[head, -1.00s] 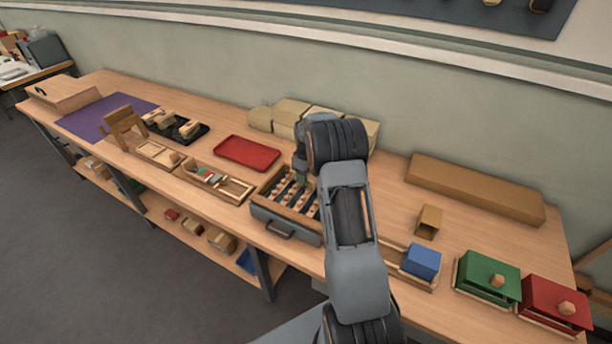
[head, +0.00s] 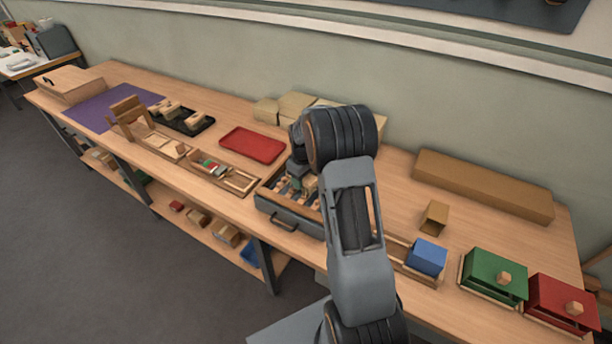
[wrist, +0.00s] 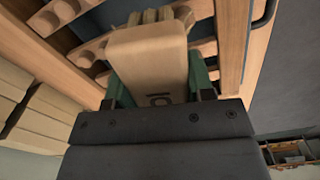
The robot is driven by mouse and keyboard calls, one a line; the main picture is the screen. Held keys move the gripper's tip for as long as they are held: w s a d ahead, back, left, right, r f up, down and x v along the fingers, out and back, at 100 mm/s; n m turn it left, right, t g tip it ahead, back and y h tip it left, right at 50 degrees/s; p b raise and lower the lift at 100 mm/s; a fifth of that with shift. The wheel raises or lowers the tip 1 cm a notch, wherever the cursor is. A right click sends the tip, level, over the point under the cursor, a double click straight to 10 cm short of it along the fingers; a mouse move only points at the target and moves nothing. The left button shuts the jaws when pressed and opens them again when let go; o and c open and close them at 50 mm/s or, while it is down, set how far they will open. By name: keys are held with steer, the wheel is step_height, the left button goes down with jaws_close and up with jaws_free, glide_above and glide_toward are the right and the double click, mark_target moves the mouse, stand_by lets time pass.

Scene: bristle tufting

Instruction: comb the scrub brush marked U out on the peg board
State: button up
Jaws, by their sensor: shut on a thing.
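My gripper (head: 303,176) is shut on a pale wooden brush block (wrist: 150,58), held between its green fingers in the wrist view. The block's face carries a dark mark that I cannot read for sure. Pale tufts (wrist: 155,15) show at its far end. The peg board (head: 304,221) is a grey-fronted, wood-rimmed tray with a handle, holding rows of rounded pegs (wrist: 58,14). The block is at or just over these rows; I cannot tell whether its tufts touch the pegs. My arm hides the tray's right part in the head view.
Left of the tray are a red tray (head: 252,145), a wooden tray with coloured pieces (head: 238,183) and a black tray of blocks (head: 203,127). A blue box (head: 426,256), green box (head: 493,277) and red box (head: 560,303) stand to the right. Tan packages (head: 297,103) lie behind.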

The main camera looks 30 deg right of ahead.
steer(key=shift+s+a+f, duration=0.1)
steer(key=shift+s+a, duration=0.35)
steer(key=shift+a, duration=0.1)
steer(key=w+d, duration=0.4)
steer(key=d, duration=0.2)
steer(key=shift+w+d+r, duration=0.25)
steer(key=shift+d, duration=0.05)
stand_by(0.3)
steer(key=shift+s+a+f+b, duration=0.1)
steer(key=shift+s+a+b, duration=0.1)
steer(key=shift+s+a, duration=0.75)
steer(key=shift+s+a+f+b, duration=0.1)
steer(key=shift+s+a+b, duration=0.3)
steer(key=shift+a, duration=0.85)
steer(key=shift+s+a+f+b, duration=0.1)
steer(key=shift+s+a, duration=0.8)
steer(key=shift+a, duration=0.2)
steer(key=w+d+p, duration=0.1)
steer(key=w+d, duration=0.3)
steer(key=d, duration=0.2)
steer(key=shift+w+d+r, duration=0.25)
steer(key=shift+d, duration=0.05)
